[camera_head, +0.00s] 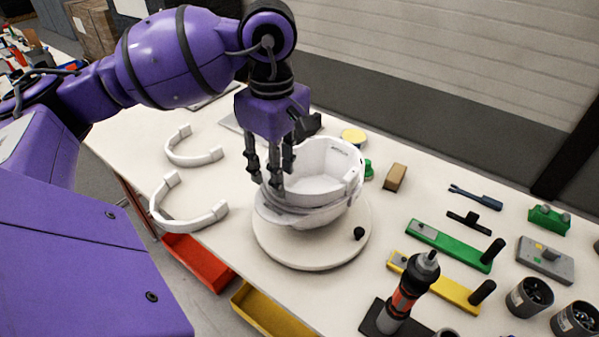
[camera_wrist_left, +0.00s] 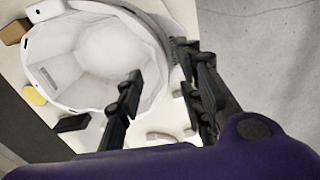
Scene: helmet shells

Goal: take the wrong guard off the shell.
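The white helmet shell (camera_head: 322,168) sits open side up on a round turntable (camera_head: 300,258). A white band, which looks like the guard (camera_head: 284,217), runs around the shell's near side; its full outline is hard to tell from the shell. My left gripper (camera_head: 274,182) points down at the shell's left rim. In the left wrist view the shell (camera_wrist_left: 75,60) lies between and beyond the fingers (camera_wrist_left: 158,62), one finger over its inside and the others outside its rim. The fingers are apart, with no clear grip visible. My right gripper is out of view.
Two loose white curved guards (camera_head: 193,150) (camera_head: 190,212) lie left of the turntable. A green bar tool (camera_head: 450,244), a yellow one (camera_head: 440,283) and an upright orange-black driver (camera_head: 405,290) stand to the right. A brown block (camera_head: 396,177) lies behind.

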